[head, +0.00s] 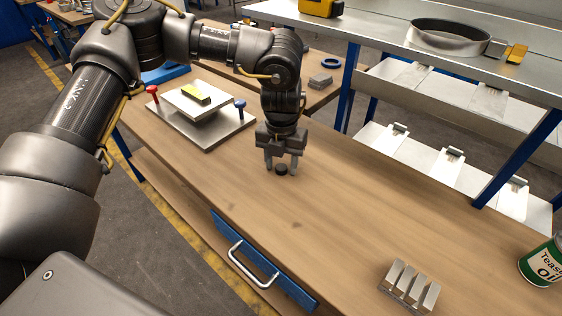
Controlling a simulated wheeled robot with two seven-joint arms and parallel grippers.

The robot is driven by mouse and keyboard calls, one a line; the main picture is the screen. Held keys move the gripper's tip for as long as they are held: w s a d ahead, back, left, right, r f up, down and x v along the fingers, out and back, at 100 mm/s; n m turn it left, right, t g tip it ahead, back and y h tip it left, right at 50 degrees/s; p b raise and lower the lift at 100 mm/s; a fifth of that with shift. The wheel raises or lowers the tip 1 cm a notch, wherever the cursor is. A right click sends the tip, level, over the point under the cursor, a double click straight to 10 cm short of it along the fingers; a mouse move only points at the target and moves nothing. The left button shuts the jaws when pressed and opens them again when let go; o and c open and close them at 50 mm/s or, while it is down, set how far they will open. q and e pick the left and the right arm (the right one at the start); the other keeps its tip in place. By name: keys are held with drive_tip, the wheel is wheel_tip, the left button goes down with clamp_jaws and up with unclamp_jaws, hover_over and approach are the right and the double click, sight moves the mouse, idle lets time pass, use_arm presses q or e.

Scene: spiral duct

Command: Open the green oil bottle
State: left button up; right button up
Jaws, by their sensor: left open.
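The green oil bottle (541,265) stands on the wooden workbench at the right edge of the head view. It has a green and white label, and its right side and part of its top are cut off by the frame. My left gripper (281,168) points down over the middle of the bench, far to the left of the bottle, with its fingers apart. A small round black piece, like a cap (281,169), is between or just below the fingertips. I cannot tell whether the fingers touch it. My right gripper is out of view.
A metal plate fixture (206,128) with red and blue knobs stands left of the gripper. Several metal blocks (409,286) stand near the front edge, left of the bottle. A metal shelf rack (445,155) stands behind. The bench (350,220) between gripper and bottle is clear.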

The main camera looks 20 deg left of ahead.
sight(282, 166)
use_arm(q)
wheel_tip(282, 166, up, 4)
drive_tip(key=p, duration=0.3)
drive_tip(key=shift+r, duration=0.2)
wheel_tip(282, 166, up, 8)
drive_tip(key=p, duration=0.6)
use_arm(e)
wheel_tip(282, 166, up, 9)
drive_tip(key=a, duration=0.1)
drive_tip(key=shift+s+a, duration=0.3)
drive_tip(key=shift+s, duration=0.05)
